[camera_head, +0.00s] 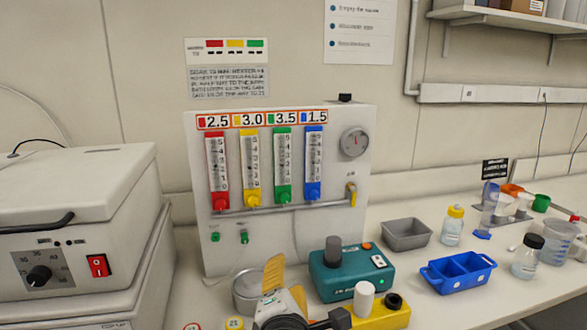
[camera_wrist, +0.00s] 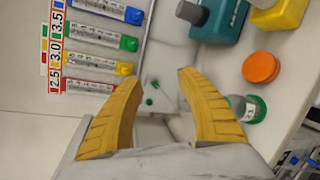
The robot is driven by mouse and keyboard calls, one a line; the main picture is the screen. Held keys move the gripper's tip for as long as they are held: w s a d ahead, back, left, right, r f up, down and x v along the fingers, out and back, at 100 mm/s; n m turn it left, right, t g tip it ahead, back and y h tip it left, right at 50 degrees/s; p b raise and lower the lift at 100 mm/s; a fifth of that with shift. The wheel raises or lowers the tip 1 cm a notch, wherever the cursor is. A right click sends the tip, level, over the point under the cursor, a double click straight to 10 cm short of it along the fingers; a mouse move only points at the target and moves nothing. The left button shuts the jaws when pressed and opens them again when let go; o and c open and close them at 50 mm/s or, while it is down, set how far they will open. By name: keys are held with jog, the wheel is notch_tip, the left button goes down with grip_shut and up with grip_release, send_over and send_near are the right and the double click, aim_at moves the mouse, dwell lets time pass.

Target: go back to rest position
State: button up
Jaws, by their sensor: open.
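My gripper (camera_head: 286,278) has yellow fingers and shows low in the middle of the head view, in front of the flow-meter panel (camera_head: 270,262). In the wrist view my gripper (camera_wrist: 160,76) is open, its two curved fingers wide apart with nothing between them. The panel carries red, yellow, green and blue tubes labelled 2.5, 3.0, 3.5 and 1.5. A metal bowl (camera_head: 246,290) stands just left of my gripper and is partly hidden by it. No rest position is marked in either view.
A teal device (camera_head: 350,276) and a yellow device (camera_head: 385,318) stand close to the right of my gripper. A grey tray (camera_head: 406,235), a blue rack (camera_head: 458,273) and bottles (camera_head: 453,226) stand farther right. A white lidded machine (camera_head: 75,185) fills the left side.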

jog(key=s+d+f+m+g+h, duration=0.1)
jog(key=s+d+f+m+g, duration=0.15)
jog(key=d+m, duration=0.55)
jog(key=s+d+f+m+g+h, duration=0.25)
jog(key=d+f+m, duration=0.2)
jog(key=d, duration=0.45)
jog(key=s+d+f+m+g+y, duration=0.1)
jog(key=s+d+m+g+y, duration=0.2)
jog(key=s+m, duration=0.4)
jog(key=m, duration=0.4)
jog(key=shift+d+f, duration=0.2)
dwell(1.4)
